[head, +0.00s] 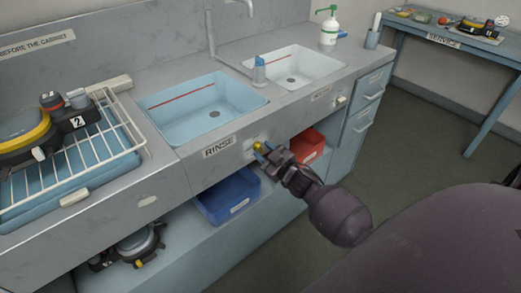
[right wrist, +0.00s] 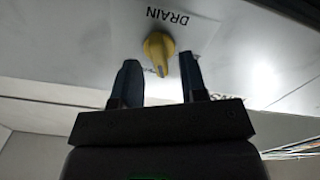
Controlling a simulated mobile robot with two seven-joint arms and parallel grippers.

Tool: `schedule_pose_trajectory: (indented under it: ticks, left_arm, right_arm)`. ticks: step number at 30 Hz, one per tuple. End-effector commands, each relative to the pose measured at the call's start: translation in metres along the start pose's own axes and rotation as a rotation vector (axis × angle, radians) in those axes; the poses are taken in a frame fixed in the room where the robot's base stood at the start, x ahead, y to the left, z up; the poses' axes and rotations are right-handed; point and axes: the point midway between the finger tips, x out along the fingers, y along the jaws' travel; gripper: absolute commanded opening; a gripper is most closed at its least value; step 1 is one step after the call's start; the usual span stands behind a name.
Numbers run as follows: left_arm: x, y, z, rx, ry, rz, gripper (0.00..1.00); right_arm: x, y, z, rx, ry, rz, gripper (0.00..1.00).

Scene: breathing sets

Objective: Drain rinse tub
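The blue rinse tub (head: 165,105) is set into the counter, with a red line on its inner wall and a dark drain hole in its floor. I cannot tell whether it holds water. Below its front edge is the RINSE label (head: 219,147). In the head view the right gripper (head: 265,152) is at the panel. My left gripper is out of view.
A white basin (head: 318,66) lies to the right, with a bottle (head: 259,72) between the tubs. A wire rack (head: 95,160) with breathing gear stands left. Blue (head: 228,200) and red (head: 310,140) bins sit below the counter. The floor at right is clear.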

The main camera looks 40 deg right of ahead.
Motion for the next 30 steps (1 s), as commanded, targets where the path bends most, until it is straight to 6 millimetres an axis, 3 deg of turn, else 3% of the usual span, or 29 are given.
schedule_pose_trajectory:
  ticks: [6,16,24,30]
  left_arm:
    - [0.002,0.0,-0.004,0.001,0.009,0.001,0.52]
    - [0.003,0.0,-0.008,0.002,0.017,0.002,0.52]
    - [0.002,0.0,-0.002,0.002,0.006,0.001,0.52]
    - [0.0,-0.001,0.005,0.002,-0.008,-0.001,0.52]
  right_arm:
    - [0.016,0.0,0.001,-0.001,-0.001,0.0,0.39]
    - [0.018,0.0,0.0,-0.001,-0.001,0.0,0.39]
    - [0.018,0.0,0.0,-0.001,-0.001,0.0,0.0]
    - [0.018,0.0,0.0,-0.006,-0.001,0.0,0.0]
